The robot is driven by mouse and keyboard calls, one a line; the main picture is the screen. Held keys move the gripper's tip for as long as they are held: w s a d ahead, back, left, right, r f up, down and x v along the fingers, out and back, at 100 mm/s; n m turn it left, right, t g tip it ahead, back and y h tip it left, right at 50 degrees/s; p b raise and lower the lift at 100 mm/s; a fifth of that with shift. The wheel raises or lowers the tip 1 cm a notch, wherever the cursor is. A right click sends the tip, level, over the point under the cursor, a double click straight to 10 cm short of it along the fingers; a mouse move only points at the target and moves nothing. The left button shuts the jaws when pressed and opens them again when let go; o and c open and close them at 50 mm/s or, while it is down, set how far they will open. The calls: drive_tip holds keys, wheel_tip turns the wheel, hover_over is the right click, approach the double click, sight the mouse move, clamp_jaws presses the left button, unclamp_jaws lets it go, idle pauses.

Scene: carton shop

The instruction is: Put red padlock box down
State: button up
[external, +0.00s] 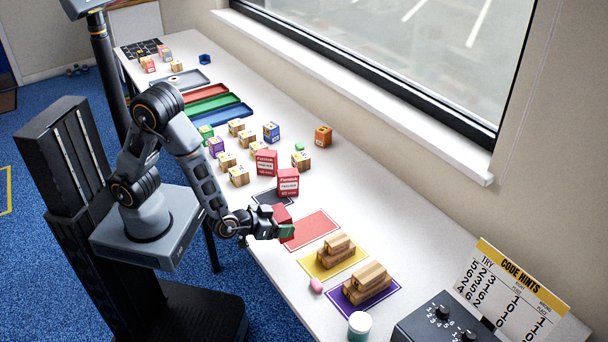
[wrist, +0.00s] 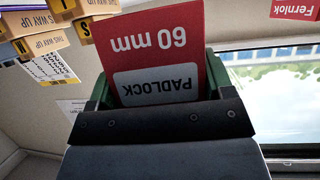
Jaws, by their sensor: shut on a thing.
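My gripper (external: 287,230) is shut on a red padlock box (external: 282,214). In the wrist view the box (wrist: 158,50) shows its red face, reading "60 mm" and "PADLOCK" upside down, between the green fingertips (wrist: 155,90). My gripper is by the left end of the red mat (external: 312,229); its height above the table is hard to tell. Two other red Fernlok boxes (external: 266,162) (external: 288,182) stand upright behind it, near a black mat (external: 268,196) that is partly covered.
Wooden blocks lie stacked on the yellow mat (external: 314,272) and purple mat (external: 391,291). A pink item (external: 317,285), a white-lidded jar (external: 360,324) and a black dial box (external: 440,322) are at the near end. Several small cartons and coloured trays (external: 215,105) fill the far half.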

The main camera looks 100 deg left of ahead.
sight(281, 213)
wheel_tip(281, 213, up, 4)
drive_tip(key=shift+r, duration=0.15)
drive_tip(key=shift+w+d+r, duration=0.1)
drive_tip(key=shift+w+r, duration=0.05)
drive_tip(key=shift+r, duration=0.1)
drive_tip(key=w+d+r+m+t+h, duration=0.2)
drive_tip(key=w+d+r+m+h, duration=0.1)
drive_tip(key=d+m+h, duration=0.15)
drive_tip(key=shift+n+y, duration=0.65)
drive_tip(key=shift+n, duration=0.2)
drive_tip(key=a, duration=0.1)
drive_tip(key=a+r+b, duration=0.1)
drive_tip(key=a, duration=0.1)
drive_tip(key=a+r, duration=0.1)
drive_tip(key=shift+s+a+b, duration=0.25)
drive_tip(key=shift+a+b, duration=0.05)
drive_tip(key=shift+b, duration=0.1)
drive_tip(key=s+a+r+n+g+y+b, duration=0.1)
drive_tip(key=s+a+n+g+y+b, duration=0.3)
drive_tip(key=s+a, duration=0.6)
drive_tip(key=shift+w+a+f+p, duration=0.35)
drive_tip(key=shift+w+a+f, duration=0.4)
drive_tip(key=shift+w+f, duration=1.45)
drive_tip(key=shift+w+a+f+p, duration=0.4)
drive_tip(key=shift+w+a+f, duration=0.35)
drive_tip(key=shift+w+f, duration=1.45)
drive_tip(key=shift+w+a+f+p, duration=0.35)
drive_tip(key=shift+w+a+f, duration=0.4)
drive_tip(key=shift+w+f, duration=1.45)
drive_tip(key=shift+s, duration=0.1)
